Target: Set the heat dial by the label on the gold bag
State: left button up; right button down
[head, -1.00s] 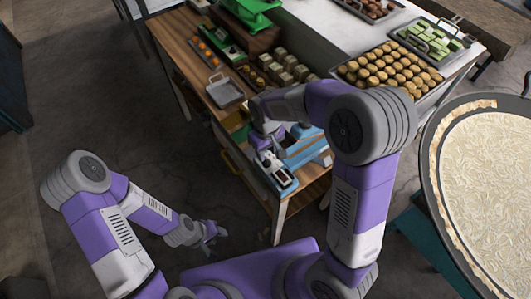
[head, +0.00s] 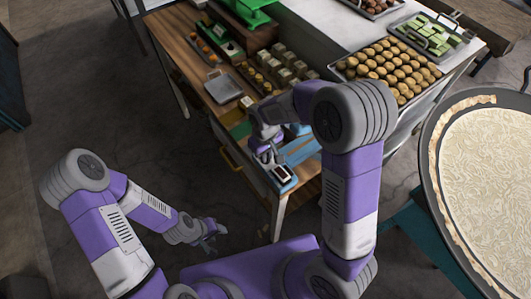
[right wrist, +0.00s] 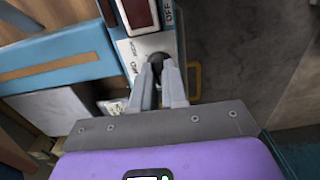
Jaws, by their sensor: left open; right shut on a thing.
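The heat dial (right wrist: 156,59) is a small black knob on a pale panel (right wrist: 150,44) marked with words such as HIGH and OFF. My right gripper (right wrist: 160,68) is shut on the dial, its two grey fingers on either side of it. In the head view my right gripper (head: 270,158) is at the blue unit (head: 288,186) on the table's front corner, and the dial is hidden there. My left gripper (head: 208,246) is open and empty, low over the floor. I cannot make out a gold bag in either view.
A dark red window (right wrist: 137,14) sits beside the dial panel. The wooden table (head: 185,50) holds a grey pan (head: 223,88), a green scale (head: 245,8) and small blocks. A tray of round cookies (head: 385,68) is at the right. A large round pan (head: 432,150) stands far right.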

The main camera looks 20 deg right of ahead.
jog(key=shift+m, duration=0.3)
jog(key=m, duration=0.3)
jog(key=shift+m, duration=0.4)
jog(key=m, duration=0.4)
jog(key=shift+r+p, duration=0.1)
jog(key=shift+p, duration=0.2)
jog(key=m+p, duration=0.1)
jog(key=m, duration=0.4)
jog(key=shift+p, duration=0.3)
jog(key=m+p, duration=0.2)
jog(key=m, duration=0.2)
jog(key=shift+m, duration=0.3)
jog(key=c, duration=1.2)
grip_release()
jog(key=shift+o, duration=0.2)
